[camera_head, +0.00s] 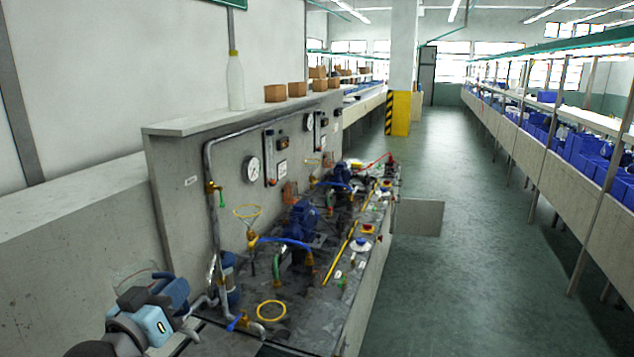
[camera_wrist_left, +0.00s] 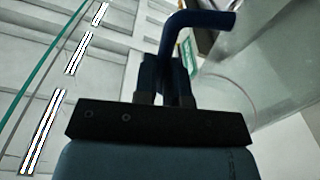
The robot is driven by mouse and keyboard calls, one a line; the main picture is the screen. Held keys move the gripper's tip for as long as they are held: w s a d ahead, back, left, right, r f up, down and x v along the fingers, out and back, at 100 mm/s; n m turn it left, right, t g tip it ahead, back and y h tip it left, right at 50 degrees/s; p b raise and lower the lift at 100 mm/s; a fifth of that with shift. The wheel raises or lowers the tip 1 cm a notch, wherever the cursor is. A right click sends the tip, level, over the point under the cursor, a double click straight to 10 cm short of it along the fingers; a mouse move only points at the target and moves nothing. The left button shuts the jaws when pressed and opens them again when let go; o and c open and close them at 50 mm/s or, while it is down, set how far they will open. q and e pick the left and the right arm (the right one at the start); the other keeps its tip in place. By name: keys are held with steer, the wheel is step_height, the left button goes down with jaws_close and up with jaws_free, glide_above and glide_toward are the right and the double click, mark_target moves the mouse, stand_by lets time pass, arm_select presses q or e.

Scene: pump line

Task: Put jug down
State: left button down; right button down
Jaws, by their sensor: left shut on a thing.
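A clear, see-through jug (camera_head: 136,271) shows faintly at the lower left of the head view, beside the left end of the bench. My left gripper (camera_head: 172,289) is right in front of it and partly covers it. In the left wrist view the jug's dark blue bent handle (camera_wrist_left: 199,19) rises from between the fingers of my left gripper (camera_wrist_left: 167,85), which is shut on it. The jug's pale see-through wall (camera_wrist_left: 222,98) fills the right side there. Its base is hidden. My right gripper is in neither view.
The pump bench (camera_head: 327,295) carries blue pumps (camera_head: 303,218), pipes, valves and a yellow ring (camera_head: 271,310). A grey panel with gauges (camera_head: 253,167) stands behind it. A white bottle (camera_head: 235,82) and brown boxes stand on its ledge. The green aisle floor (camera_head: 470,240) is clear.

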arm_select(q)
steer(key=s+f+n+t+y, duration=0.1)
steer(key=s+f+n+y, duration=0.2)
steer(key=f, duration=1.3)
steer(key=s+y, duration=0.2)
steer(key=s, duration=0.2)
steer(key=shift+s+f+n+y, duration=0.25)
steer(key=shift+s+n+y, duration=0.05)
steer(key=shift+s+y, duration=0.1)
